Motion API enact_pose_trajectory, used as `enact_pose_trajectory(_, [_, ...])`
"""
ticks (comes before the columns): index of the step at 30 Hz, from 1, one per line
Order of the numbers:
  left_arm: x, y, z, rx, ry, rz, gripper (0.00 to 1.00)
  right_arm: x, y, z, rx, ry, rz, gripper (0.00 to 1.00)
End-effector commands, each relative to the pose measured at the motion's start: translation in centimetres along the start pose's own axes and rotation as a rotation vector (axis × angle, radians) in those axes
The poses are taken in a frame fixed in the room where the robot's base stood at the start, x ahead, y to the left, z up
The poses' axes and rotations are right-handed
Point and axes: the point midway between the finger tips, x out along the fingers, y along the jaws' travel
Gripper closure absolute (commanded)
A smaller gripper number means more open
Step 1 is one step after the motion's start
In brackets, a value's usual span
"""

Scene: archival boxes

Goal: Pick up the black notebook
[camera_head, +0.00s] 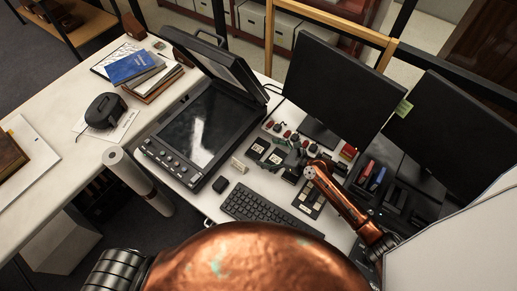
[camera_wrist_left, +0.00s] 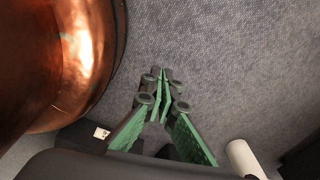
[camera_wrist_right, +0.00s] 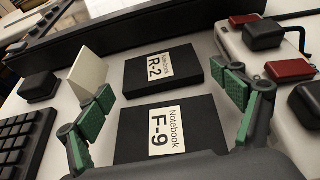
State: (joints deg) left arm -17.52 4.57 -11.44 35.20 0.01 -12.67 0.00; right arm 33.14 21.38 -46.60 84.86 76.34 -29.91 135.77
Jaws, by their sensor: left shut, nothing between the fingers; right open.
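Two black notebooks lie flat on the desk, as the right wrist view shows. One is labelled "Notebook F-9" (camera_wrist_right: 172,132), and the other, "R-2" (camera_wrist_right: 163,74), lies just beyond it. In the head view they are small dark rectangles, R-2 (camera_head: 258,146) nearer the scanner and F-9 (camera_head: 275,157) beside my right gripper (camera_head: 292,158). My right gripper (camera_wrist_right: 168,94) is open and empty, its green-padded fingers on either side of the notebooks. The near end of F-9 is hidden by the gripper body. My left gripper (camera_wrist_left: 165,90) is shut and empty over grey carpet.
A white card (camera_wrist_right: 88,72) stands beside the notebooks, with a black cube (camera_wrist_right: 38,86) and a keyboard (camera_head: 262,208) near it. Red and black small items (camera_wrist_right: 289,70) lie to the right. A large flatbed scanner (camera_head: 200,128) and two monitors (camera_head: 335,85) border this crowded area.

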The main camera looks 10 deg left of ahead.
Motion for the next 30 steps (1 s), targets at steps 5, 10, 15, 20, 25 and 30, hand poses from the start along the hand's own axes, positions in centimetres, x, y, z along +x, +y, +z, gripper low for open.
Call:
enact_pose_trajectory(5, [0.9, 0.0, -0.2, 0.001, 0.002, 0.0, 1.0, 2.5, -0.1, -0.2, 0.001, 0.0, 0.0, 0.13])
enact_pose_trajectory(10, [1.0, -0.1, -0.8, 0.002, 0.01, 0.0, 1.0, 3.0, -0.2, -0.1, 0.002, 0.0, -0.002, 0.13])
enact_pose_trajectory(15, [0.9, -0.1, -0.9, 0.002, 0.012, -0.001, 1.0, 3.0, -0.2, -0.1, 0.002, 0.0, -0.002, 0.14])
enact_pose_trajectory(20, [0.9, -0.1, -0.9, 0.002, 0.012, 0.0, 1.0, 2.9, -0.2, -0.1, 0.002, 0.0, -0.002, 0.25])
enact_pose_trajectory(25, [1.0, -0.1, -0.8, 0.003, 0.01, 0.0, 1.0, 2.9, -0.2, -0.1, 0.002, 0.0, -0.002, 0.37])
enact_pose_trajectory(30, [1.0, 0.0, -0.7, 0.003, 0.009, 0.0, 1.0, 2.9, -0.2, -0.1, 0.002, 0.0, -0.002, 0.48])
